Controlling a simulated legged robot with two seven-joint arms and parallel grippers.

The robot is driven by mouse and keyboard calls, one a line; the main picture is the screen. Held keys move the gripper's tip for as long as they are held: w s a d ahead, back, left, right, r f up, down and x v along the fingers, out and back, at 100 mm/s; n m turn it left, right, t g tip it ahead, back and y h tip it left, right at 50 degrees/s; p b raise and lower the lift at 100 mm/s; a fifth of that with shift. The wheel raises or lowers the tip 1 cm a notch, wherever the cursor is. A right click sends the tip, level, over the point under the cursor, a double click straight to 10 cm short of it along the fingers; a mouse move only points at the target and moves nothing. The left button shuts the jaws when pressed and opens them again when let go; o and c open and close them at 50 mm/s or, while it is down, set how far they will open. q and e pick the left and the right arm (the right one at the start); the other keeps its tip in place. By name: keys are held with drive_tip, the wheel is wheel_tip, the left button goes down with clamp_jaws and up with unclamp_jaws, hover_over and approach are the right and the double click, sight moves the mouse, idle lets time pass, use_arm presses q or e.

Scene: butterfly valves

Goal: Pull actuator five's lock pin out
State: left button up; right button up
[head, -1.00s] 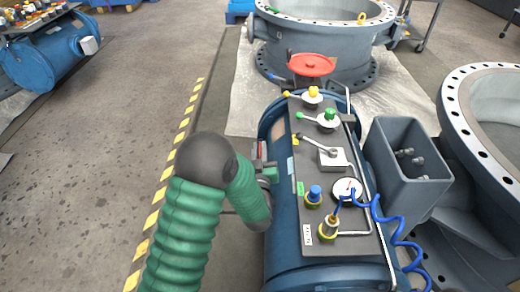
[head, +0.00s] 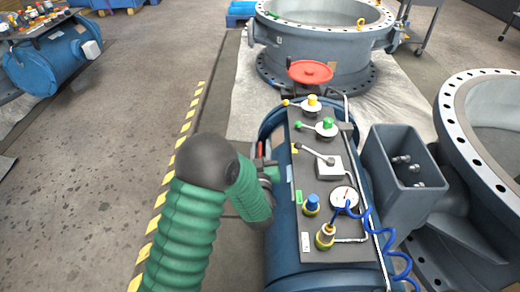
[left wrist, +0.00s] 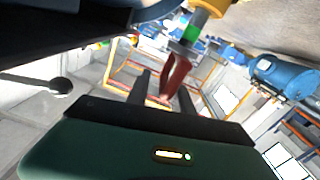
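A blue actuator (head: 285,265) lies in front of me with a dark control panel (head: 318,190) on top. In the left wrist view, the left gripper's dark fingers (left wrist: 163,93) are apart, with a red tag-like piece (left wrist: 174,75) in the gap; no grip shows. I cannot make out a pin. My right gripper is not in view.
A red handwheel (head: 310,72) stands at the actuator's far end. A grey open box (head: 403,170) and a large flanged valve body (head: 480,130) are close on the right. A blue coiled hose (head: 385,235) hangs there. The floor left of the actuator is clear.

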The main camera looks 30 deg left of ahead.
use_arm(q)
drive_tip(key=shift+a, duration=0.1)
drive_tip(key=shift+s+f, duration=0.1)
drive_tip(key=shift+s, duration=0.05)
drive_tip(key=shift+s+d+p, duration=0.2)
drive_tip(key=shift+s+p, duration=0.1)
drive_tip(key=shift+s, duration=0.05)
drive_tip(key=p+v, duration=0.6)
drive_tip(key=v, duration=1)
drive_tip(key=shift+w+d, duration=0.1)
drive_tip(key=shift+d, duration=0.05)
drive_tip(key=shift+w, duration=0.15)
